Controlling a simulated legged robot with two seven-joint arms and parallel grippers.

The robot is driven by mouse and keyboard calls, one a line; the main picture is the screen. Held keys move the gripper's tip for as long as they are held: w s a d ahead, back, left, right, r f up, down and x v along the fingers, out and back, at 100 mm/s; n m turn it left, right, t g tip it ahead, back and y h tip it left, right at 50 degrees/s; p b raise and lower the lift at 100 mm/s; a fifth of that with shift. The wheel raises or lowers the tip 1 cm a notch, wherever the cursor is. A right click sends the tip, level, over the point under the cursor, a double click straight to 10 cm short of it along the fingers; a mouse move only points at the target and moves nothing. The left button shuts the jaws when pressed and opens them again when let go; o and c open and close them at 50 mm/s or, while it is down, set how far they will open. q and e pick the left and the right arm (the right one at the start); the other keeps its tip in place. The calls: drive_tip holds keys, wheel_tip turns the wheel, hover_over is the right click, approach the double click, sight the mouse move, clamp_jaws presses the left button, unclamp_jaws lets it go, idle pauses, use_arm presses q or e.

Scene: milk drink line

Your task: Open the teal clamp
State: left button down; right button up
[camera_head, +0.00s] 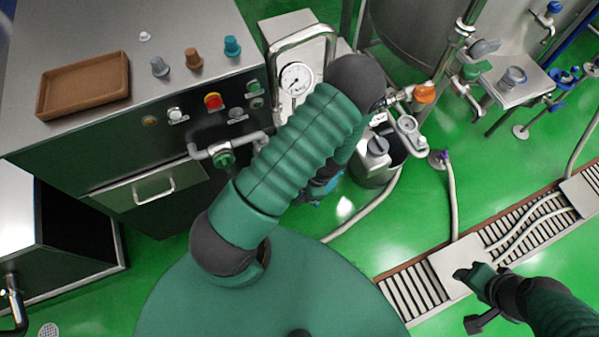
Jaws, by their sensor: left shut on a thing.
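My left arm runs up through the middle of the view and bends down again at a dark joint. My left gripper (322,187) is mostly hidden behind that arm, low beside the steel cabinet. It is shut, and a small teal-blue part (318,203) shows right at it. This looks like the teal clamp, but its shape and whether its lever is open cannot be made out. My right gripper (469,298) is at the lower right above the floor drain, its dark fingers apart and empty.
A steel cabinet (75,30) with a brown tray (128,85), several small stoppers and buttons stands at the left. A pressure gauge (296,78), an orange knob (424,93) and a bucket (372,181) are near my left arm. Hoses cross the green floor and drain (415,291).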

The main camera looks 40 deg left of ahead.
use_arm(q)
drive_tip(key=shift+w, duration=0.1)
drive_tip(key=c, duration=1.2)
unclamp_jaws()
drive_tip(key=shift+f, duration=0.1)
drive_tip(key=shift+c, duration=0.2)
drive_tip(key=v, duration=1.6)
drive_tip(key=shift+w+r+p, duration=0.15)
drive_tip(key=shift+r+p, duration=0.15)
drive_tip(key=shift+r, duration=0.1)
